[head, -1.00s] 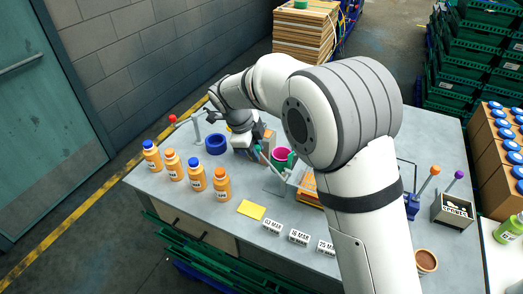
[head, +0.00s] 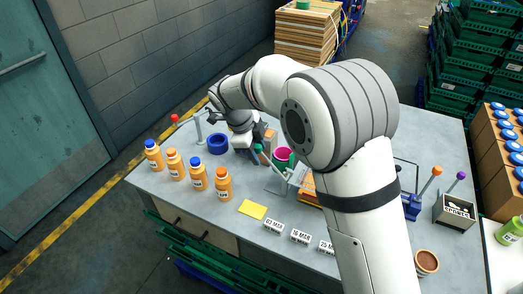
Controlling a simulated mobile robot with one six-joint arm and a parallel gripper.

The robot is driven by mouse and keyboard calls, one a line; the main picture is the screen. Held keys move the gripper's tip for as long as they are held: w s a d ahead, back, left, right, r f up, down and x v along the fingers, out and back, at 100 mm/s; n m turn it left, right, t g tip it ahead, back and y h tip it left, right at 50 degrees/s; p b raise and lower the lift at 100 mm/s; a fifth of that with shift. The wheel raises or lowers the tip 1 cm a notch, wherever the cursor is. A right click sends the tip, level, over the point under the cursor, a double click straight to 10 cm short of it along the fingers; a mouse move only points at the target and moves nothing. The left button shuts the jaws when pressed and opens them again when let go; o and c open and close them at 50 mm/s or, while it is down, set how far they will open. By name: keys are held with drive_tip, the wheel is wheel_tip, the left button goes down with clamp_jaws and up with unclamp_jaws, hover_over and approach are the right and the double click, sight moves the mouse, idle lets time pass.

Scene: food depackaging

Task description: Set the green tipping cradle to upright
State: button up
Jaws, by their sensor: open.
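The green tipping cradle (head: 284,161) stands on the grey table near the middle, partly hidden behind my arm. A magenta round opening shows at its top. A lever with a green knob (head: 258,147) slants up to the left from a grey bracket beside it. The cradle's exact tilt cannot be told. My gripper (head: 252,154) is low over the table just left of the green knob, close to it. It is open, but its fingertips are small and partly hidden. I cannot tell whether they touch the knob or lever.
Several orange bottles (head: 198,178) stand at the left. A blue ring (head: 218,143) and a red-knobbed lever (head: 175,118) are behind them. A yellow card (head: 252,209) and date blocks (head: 300,236) lie in front. A blue cradle (head: 411,207) and a compartment box (head: 455,210) stand at the right.

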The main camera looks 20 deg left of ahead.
drive_tip(key=shift+a+r, duration=0.15)
drive_tip(key=shift+r, duration=0.05)
drive_tip(key=b+v, duration=0.2)
drive_tip(key=v, duration=0.5)
drive_tip(key=shift+r, duration=0.2)
drive_tip(key=shift+s, duration=0.1)
drive_tip(key=s+d+r+n+y+b, duration=0.15)
drive_tip(key=d+n, duration=0.25)
drive_tip(key=d, duration=0.8)
drive_tip(key=s+d+r+n, duration=0.1)
drive_tip(key=d+r+n, duration=0.25)
drive_tip(key=d, duration=0.85)
drive_tip(key=s+d+f+n, duration=0.2)
drive_tip(key=s+d+n, duration=0.1)
drive_tip(key=s+d, duration=0.2)
drive_tip(key=s+d+f+n+y, duration=0.1)
drive_tip(key=s+d+f+n, duration=0.1)
drive_tip(key=s+d, duration=0.3)
drive_tip(key=s+d+f+n+t+b, duration=0.1)
drive_tip(key=s+d+f+n, duration=0.1)
drive_tip(key=s+d+n, duration=0.2)
drive_tip(key=shift+s+d+f, duration=0.4)
drive_tip(key=shift+s+d, duration=0.4)
drive_tip(key=shift+d, duration=0.3)
